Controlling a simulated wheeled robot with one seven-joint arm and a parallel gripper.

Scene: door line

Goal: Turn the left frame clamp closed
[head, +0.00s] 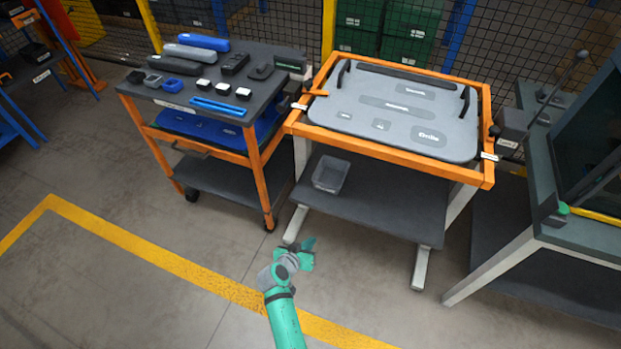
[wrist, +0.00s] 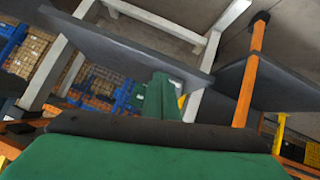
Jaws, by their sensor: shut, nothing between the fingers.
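The orange work frame (head: 390,155) holds a grey door panel (head: 350,100) in the head view. The left frame clamp (head: 317,92) is a small orange lever on the frame's left rail, by a white label. Its tip points right, over the panel's edge; I cannot tell its exact turn. A right clamp (head: 494,131) sits on the opposite rail. My gripper (head: 309,252) is shut and empty, low in front of the frame stand and well apart from the left clamp. The wrist view shows no clamp.
A dark-topped cart (head: 215,82) with several parts stands close left of the frame. A bench (head: 575,230) stands at the right. The floor in front is clear.

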